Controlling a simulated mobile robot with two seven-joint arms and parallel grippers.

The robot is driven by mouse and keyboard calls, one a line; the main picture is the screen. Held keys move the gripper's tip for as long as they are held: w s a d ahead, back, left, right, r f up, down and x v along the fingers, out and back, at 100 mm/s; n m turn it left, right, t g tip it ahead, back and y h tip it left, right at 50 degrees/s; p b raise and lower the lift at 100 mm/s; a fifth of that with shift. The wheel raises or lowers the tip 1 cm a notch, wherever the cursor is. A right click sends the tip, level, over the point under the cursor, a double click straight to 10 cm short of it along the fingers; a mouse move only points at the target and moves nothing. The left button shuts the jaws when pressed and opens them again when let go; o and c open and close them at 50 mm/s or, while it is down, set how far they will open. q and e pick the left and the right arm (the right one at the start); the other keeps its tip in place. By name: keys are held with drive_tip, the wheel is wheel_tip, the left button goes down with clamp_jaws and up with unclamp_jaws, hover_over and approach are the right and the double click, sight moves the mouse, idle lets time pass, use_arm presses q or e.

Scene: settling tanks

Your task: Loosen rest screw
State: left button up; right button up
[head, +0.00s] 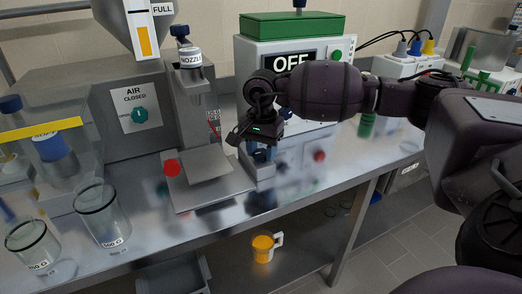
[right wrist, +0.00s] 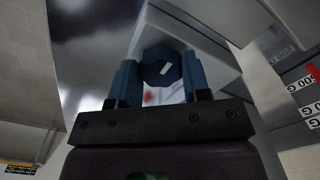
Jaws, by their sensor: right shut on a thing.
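The rest screw is a dark blue faceted knob (right wrist: 161,67) with a small white mark, seen in the right wrist view. My right gripper (right wrist: 161,85) has its two blue fingers on either side of the knob and is shut on it. In the head view my right gripper (head: 260,150) comes down over the front of the stand near the OFF box, and the knob is mostly hidden by it. My left gripper is not in view.
A metal plate (head: 195,192) with a red knob (head: 172,167) lies left of the gripper. Two glass beakers (head: 103,215) stand at the bench's left front. The OFF box (head: 255,60) stands behind. A yellow mug (head: 263,248) is on the lower shelf.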

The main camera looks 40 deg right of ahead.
sight(262, 152)
idle(0.3)
drive_tip(key=o, duration=0.9)
drive_tip(key=shift+r+p, duration=0.65)
drive_tip(key=shift+r, duration=4.8)
drive_tip(key=shift+s+f, duration=0.1)
